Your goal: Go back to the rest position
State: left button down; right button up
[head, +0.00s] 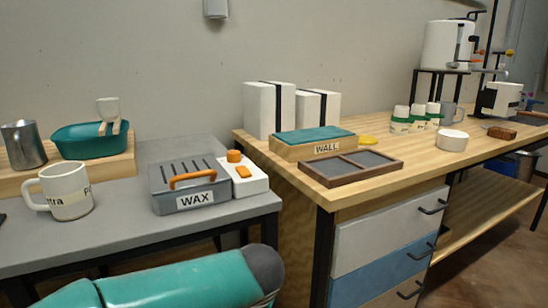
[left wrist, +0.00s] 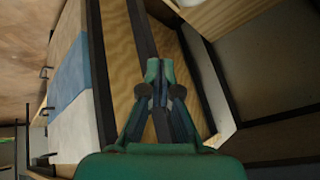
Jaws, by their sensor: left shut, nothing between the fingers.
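My left gripper (left wrist: 159,70) shows in the left wrist view with its green fingertips together and nothing between them. Behind it are a dark table leg and the wooden side panel (left wrist: 190,85) of the drawer bench. I cannot tell its exact distance from them. In the head view a teal part of my arm crosses the bottom, in front of the grey table (head: 120,222); the gripper itself is not seen there. My right gripper is in neither view.
The grey table holds a mug (head: 66,191), the WAX box (head: 188,187) and a white box with orange parts (head: 241,177). The wooden bench (head: 385,183) holds a WALL block (head: 312,146), a divided tray (head: 350,167) and several green-banded jars. Floor shows at the lower right.

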pick_arm(q)
jog(key=s+a+f+g+h, duration=0.1)
jog(key=s+f+g+h, duration=0.3)
jog(key=f, duration=0.9)
jog(key=s+a+f+g, duration=0.1)
jog(key=s+f, duration=0.4)
jog(key=f, duration=0.7)
jog(key=s+a+f+n+g+h+p, duration=0.1)
jog(key=s+a+f+n, duration=0.2)
jog(key=s+f, duration=0.4)
jog(key=s+a+f+n, duration=0.3)
jog(key=s+f, duration=0.2)
jog(key=s, duration=0.3)
notch_tip(320, 180, up, 38)
jog(key=p, duration=3.8)
jog(key=shift+w+a, duration=0.15)
jog(key=shift+w, duration=0.05)
jog(key=shift+f, duration=0.15)
